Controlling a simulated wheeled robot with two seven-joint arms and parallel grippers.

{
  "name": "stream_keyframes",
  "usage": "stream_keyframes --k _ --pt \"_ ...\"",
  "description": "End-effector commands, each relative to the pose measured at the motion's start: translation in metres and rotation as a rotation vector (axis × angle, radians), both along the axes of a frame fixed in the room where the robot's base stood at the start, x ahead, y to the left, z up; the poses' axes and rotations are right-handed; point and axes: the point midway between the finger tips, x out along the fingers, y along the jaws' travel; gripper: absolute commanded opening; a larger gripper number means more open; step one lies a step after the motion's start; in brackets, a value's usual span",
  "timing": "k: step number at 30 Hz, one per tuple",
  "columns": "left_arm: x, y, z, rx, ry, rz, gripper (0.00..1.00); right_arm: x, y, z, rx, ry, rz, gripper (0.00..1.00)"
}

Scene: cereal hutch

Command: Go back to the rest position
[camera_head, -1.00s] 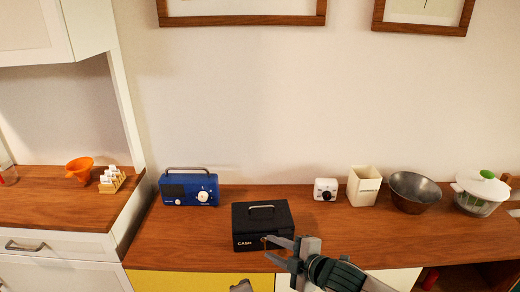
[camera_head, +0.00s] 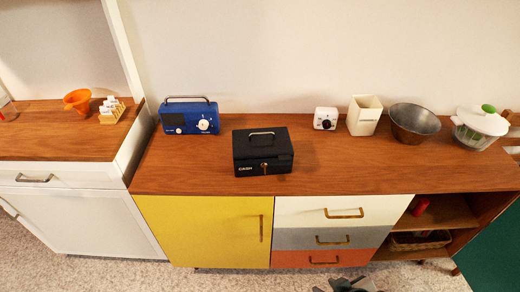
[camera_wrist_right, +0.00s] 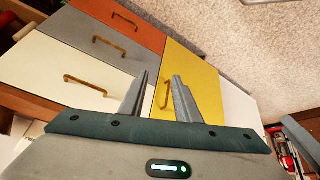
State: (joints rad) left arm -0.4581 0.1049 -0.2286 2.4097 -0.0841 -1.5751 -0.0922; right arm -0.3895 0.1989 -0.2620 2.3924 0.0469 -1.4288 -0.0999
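My right gripper (camera_head: 347,285) shows only at the bottom edge of the head view, low in front of the drawers and away from the counter. In the right wrist view its two fingers (camera_wrist_right: 160,95) stand apart with nothing between them. My left gripper is not in view. The black cash box (camera_head: 263,152) sits closed on the wooden counter (camera_head: 350,178), its handle on top and a small brass-coloured piece at its front. No gripper touches it.
A blue radio (camera_head: 189,118), white camera-like device (camera_head: 325,118), cream container (camera_head: 364,115), dark bowl (camera_head: 414,123) and white spinner (camera_head: 480,127) line the counter's back. Below are a yellow door (camera_head: 205,230) and closed drawers (camera_head: 335,239). Open shelves are at the right.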

Motion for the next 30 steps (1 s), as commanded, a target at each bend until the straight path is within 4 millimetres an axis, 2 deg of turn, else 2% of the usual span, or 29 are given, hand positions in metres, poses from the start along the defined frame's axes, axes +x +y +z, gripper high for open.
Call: stream_keyframes --k 3,15,26,30 --pt "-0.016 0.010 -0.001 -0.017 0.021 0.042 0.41 -0.028 -0.015 -0.007 0.001 0.065 -0.077 0.30" --pt "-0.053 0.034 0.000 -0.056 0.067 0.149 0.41 -0.103 -0.053 -0.019 -0.016 0.235 -0.279 0.30" --pt "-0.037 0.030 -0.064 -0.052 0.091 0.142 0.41 -0.086 -0.049 -0.083 -0.019 0.252 -0.267 0.30" --pt "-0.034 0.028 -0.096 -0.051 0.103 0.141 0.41 -0.082 -0.048 -0.115 -0.022 0.264 -0.265 0.30"
